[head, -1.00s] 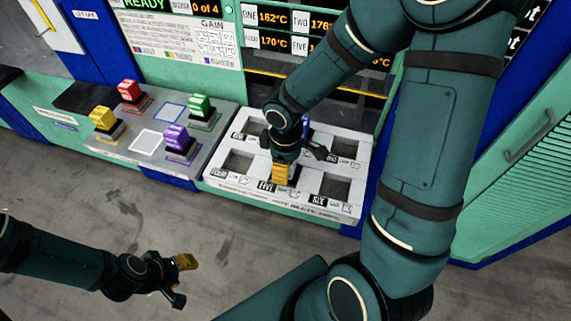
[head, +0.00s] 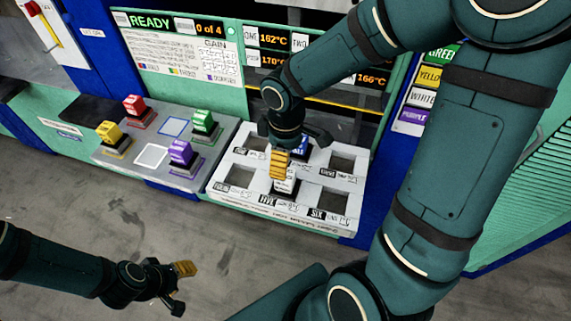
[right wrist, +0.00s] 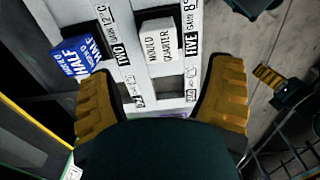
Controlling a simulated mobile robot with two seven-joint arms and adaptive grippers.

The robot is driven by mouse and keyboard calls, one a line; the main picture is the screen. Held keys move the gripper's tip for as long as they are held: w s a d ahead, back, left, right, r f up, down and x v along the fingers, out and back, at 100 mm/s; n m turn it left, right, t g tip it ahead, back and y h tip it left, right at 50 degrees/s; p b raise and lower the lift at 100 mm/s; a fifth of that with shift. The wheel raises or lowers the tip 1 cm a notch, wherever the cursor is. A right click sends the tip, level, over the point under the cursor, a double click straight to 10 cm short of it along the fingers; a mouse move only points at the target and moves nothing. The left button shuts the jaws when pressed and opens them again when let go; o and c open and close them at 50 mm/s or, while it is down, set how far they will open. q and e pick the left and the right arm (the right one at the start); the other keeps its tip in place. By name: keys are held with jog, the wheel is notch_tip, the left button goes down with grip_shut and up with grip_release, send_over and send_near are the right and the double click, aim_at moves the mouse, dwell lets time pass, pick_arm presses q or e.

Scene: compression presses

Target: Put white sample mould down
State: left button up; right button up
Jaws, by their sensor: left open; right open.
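The white sample mould (head: 285,183) sits upright in the FIVE slot, front middle of the white six-slot tray (head: 226,189). It also shows in the right wrist view (right wrist: 158,40), apart from both fingers. My right gripper (head: 299,153) is open and empty just above and behind the mould; its yellow-padded fingers stand wide apart in the right wrist view (right wrist: 160,76). My left gripper (head: 182,289) is open and empty over the floor at lower left.
A blue mould (right wrist: 76,58) stands in slot TWO behind. The grey stand (head: 213,168) at left holds red (head: 133,104), yellow (head: 109,131), green (head: 203,121) and purple (head: 182,152) moulds; its white-outlined and blue-outlined squares are empty. Several other tray slots are empty. The press display is behind.

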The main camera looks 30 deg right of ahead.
jog(key=shift+r, duration=1.2)
jog(key=shift+s, duration=0.1)
